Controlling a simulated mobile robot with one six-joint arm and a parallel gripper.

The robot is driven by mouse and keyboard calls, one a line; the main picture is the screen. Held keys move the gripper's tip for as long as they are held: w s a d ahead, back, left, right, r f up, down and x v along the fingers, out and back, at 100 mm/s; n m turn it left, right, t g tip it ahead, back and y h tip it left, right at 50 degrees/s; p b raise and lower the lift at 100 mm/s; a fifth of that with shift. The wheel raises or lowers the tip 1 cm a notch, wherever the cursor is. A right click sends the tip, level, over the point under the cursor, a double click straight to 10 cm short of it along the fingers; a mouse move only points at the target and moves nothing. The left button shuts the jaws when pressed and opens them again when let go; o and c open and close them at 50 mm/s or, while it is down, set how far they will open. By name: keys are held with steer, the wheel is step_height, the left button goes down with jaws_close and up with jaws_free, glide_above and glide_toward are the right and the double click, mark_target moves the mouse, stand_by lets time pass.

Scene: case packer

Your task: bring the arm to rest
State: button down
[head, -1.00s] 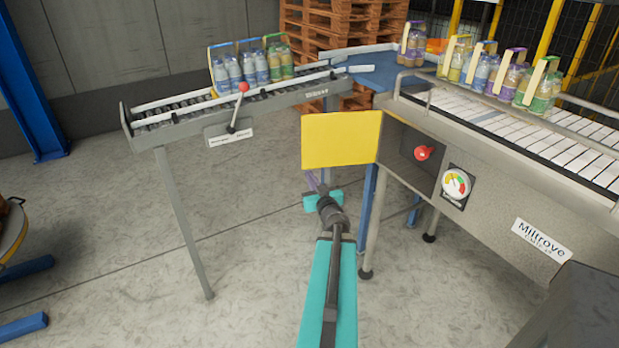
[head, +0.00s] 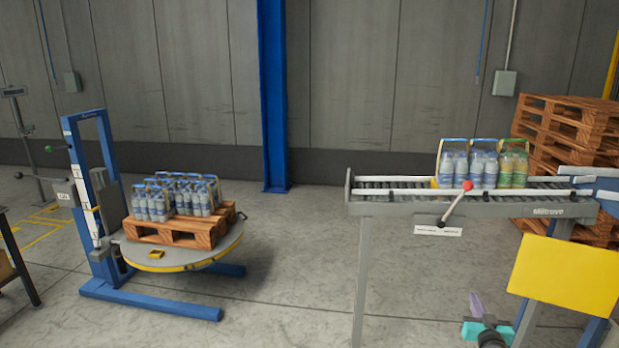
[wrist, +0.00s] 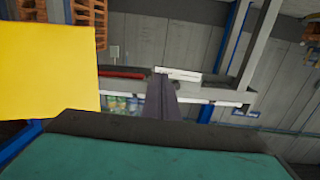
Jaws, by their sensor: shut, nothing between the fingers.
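My gripper (head: 475,304) shows at the lower right of the head view, with slim purple fingers pointing up and a teal wrist below them. It is shut and empty. It hangs in free air, left of a yellow panel (head: 567,281) and below the roller conveyor (head: 395,208). In the wrist view the shut fingers (wrist: 162,98) stand in the middle, with the yellow panel (wrist: 48,72) to their left. Most of my arm is out of the head view.
Bottle packs (head: 482,166) stand on the roller conveyor beside a red-knobbed lever (head: 457,202). A blue lift (head: 88,190) with a round table carries a wooden pallet (head: 170,232) of bottle packs at left. Stacked pallets (head: 560,130) stand at right. The floor between is clear.

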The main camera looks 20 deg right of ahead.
steer(key=w+a+f+n+y, duration=0.1)
steer(key=w+a+f+y, duration=0.1)
steer(key=w+a+f, duration=0.35)
steer(key=w+a+f+y, duration=0.1)
steer(key=w+a+f, duration=0.15)
steer(key=a, duration=0.55)
steer(key=w+a+f+n+y, duration=0.1)
steer(key=w+a+f+y, duration=0.15)
steer(key=w+a, duration=0.35)
steer(key=s+a+f+g, duration=0.3)
steer(key=a+f+g, duration=0.1)
steer(key=a+f, duration=1.35)
steer(key=s+a+f+n+g+y, duration=0.1)
steer(key=s+a+f+g, duration=0.7)
steer(key=s+a+f, duration=0.65)
steer(key=s+a+n+g+y, duration=0.1)
steer(key=s+g, duration=0.3)
steer(key=s, duration=0.7)
steer(key=s+a+r+n+g+y, duration=0.1)
steer(key=s+g, duration=0.4)
steer(key=s, duration=0.6)
steer(key=shift+a+r+n, duration=0.3)
steer(key=shift+a+n, duration=0.4)
steer(key=shift+a, duration=0.15)
